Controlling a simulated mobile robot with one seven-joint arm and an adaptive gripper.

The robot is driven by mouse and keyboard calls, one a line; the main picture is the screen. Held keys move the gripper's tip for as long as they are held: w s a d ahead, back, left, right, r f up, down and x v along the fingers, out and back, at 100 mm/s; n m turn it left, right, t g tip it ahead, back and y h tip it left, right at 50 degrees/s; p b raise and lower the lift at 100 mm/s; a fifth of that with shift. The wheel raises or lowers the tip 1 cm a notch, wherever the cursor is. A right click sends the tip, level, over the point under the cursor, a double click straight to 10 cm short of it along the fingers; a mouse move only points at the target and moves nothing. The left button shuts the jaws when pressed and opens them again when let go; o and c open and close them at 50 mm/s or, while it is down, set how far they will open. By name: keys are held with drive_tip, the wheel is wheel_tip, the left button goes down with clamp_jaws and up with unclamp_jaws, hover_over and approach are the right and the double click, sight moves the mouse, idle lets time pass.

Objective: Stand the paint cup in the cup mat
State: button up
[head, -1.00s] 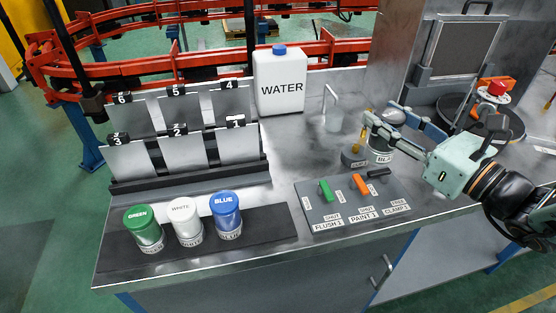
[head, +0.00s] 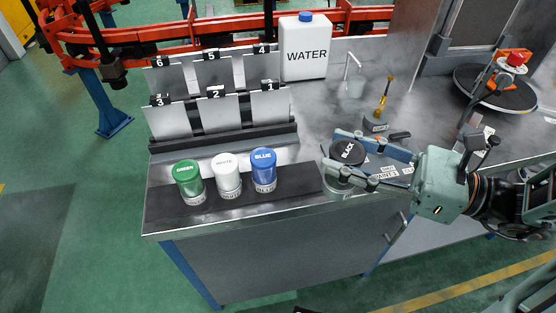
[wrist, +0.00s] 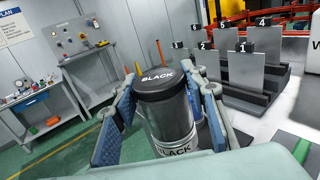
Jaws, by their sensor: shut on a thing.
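The paint cup (head: 347,154) has a black lid reading BLACK and a clear, labelled body. My gripper (head: 334,150) is shut on it, one blue-padded finger on each side. In the wrist view the cup (wrist: 168,110) is upright between the fingers (wrist: 165,85). The cup mat (head: 165,217) is a dark strip along the bench's front edge. Green (head: 189,182), white (head: 227,176) and blue (head: 263,170) cups stand on it. The black cup is just right of the mat's right end; whether its base touches anything is hidden.
Numbered grey plates (head: 218,110) stand in a rack behind the mat. A WATER jug (head: 305,50) is at the back. A brush holder (head: 376,124) stands behind my gripper. The mat between blue and black cups is bare.

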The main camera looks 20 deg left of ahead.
drive_tip(key=shift+w+a+f+b, duration=0.65)
drive_tip(key=shift+w+a+f, duration=0.95)
drive_tip(key=shift+f, duration=0.5)
drive_tip(key=shift+w+a+f+b, duration=0.65)
drive_tip(key=shift+w+a+f, duration=0.9)
drive_tip(key=shift+f, duration=0.6)
drive_tip(key=shift+w+a+f+b, duration=0.65)
drive_tip(key=shift+w+a+f, duration=0.65)
drive_tip(key=shift+w+f, duration=0.65)
drive_tip(key=shift+s+f, duration=0.15)
drive_tip(key=shift+f, duration=0.05)
drive_tip(key=o, duration=1.4)
drive_tip(key=shift+f, duration=0.1)
